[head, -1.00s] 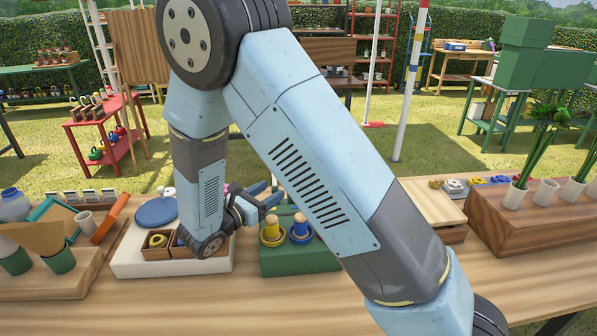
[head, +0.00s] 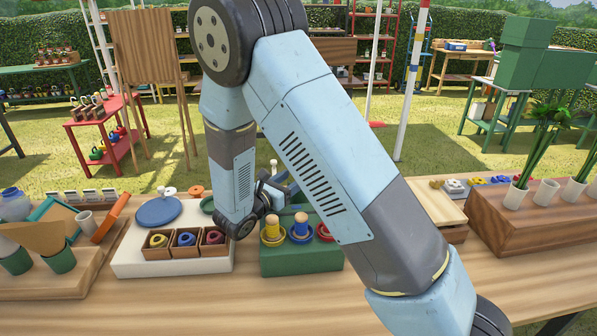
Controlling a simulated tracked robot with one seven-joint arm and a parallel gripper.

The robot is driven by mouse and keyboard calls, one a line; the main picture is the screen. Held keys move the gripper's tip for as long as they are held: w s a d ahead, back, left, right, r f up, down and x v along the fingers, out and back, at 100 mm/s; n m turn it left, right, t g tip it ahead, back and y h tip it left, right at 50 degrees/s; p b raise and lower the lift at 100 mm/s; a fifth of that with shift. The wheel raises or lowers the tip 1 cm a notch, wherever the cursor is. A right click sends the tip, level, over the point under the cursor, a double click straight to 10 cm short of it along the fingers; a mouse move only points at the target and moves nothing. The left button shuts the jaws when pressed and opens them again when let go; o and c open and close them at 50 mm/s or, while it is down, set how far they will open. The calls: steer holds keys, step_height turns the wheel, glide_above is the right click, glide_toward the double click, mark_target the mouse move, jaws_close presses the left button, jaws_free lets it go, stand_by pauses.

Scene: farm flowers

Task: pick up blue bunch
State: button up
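No bunch of blue flowers is clearly visible. Blue items in view are a blue ring-shaped item (head: 186,240) in the middle wooden compartment on the white tray (head: 150,265), and a blue spool (head: 300,231) with a wooden peg on the green block (head: 292,263). I cannot tell which of them, if any, is the bunch.
A yellow spool (head: 272,233) stands left of the blue one; a red one (head: 325,232) is partly behind my arm. A round blue lid (head: 158,211) lies on the white tray. White pots with green stems (head: 515,195) stand on a wooden riser at right. The front table strip is clear.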

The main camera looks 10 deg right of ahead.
steer(key=x, duration=0.4)
steer(key=shift+w+d, duration=0.1)
steer(key=shift+d, duration=0.1)
jaws_close()
stand_by(0.3)
